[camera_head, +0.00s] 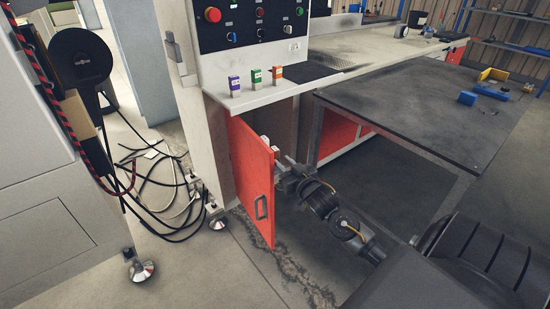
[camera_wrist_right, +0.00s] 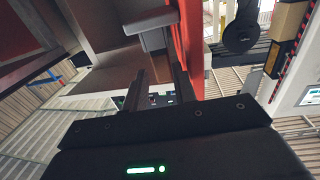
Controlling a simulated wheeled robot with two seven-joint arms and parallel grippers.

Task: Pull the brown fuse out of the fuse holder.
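I cannot make out the brown fuse or the fuse holder in either view. The cabinet's red door (camera_head: 251,185) stands open and hides part of the inside. My right gripper (camera_head: 283,177) is at the door's right side, by the cabinet opening, and is partly hidden by the door. The red door (camera_wrist_right: 187,40) runs close along the right finger there. My left gripper is not in view.
Purple (camera_head: 234,87), green (camera_head: 255,77) and orange (camera_head: 277,73) small blocks stand on the ledge under the control panel (camera_head: 250,22). A dark table (camera_head: 410,110) stands right of the cabinet. Loose cables (camera_head: 165,190) lie on the floor at left.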

